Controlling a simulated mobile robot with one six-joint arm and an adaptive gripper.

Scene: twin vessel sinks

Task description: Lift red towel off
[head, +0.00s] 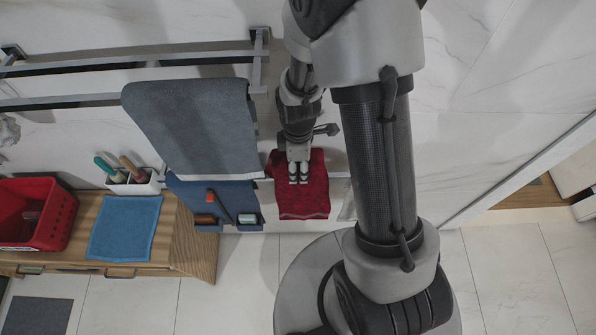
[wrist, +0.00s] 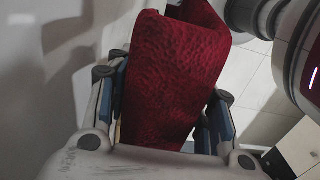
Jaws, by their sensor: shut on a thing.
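The red towel (head: 304,201) hangs in the middle of the head view, to the right of a grey towel. My gripper (head: 298,178) is at its upper part, shut on it. In the wrist view the red towel (wrist: 170,75) fills the space between the two fingers of my gripper (wrist: 160,125) and looks folded over at its top. A rail beside the towel shows in the head view. I cannot tell whether the towel still touches that rail.
A grey towel (head: 190,125) hangs on a wall rack close to the left. Below it is a blue hanging organizer (head: 232,194) with small items. A wooden cabinet (head: 195,235) holds a blue cloth (head: 125,226), a red basket (head: 62,220) and a white holder (head: 148,184).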

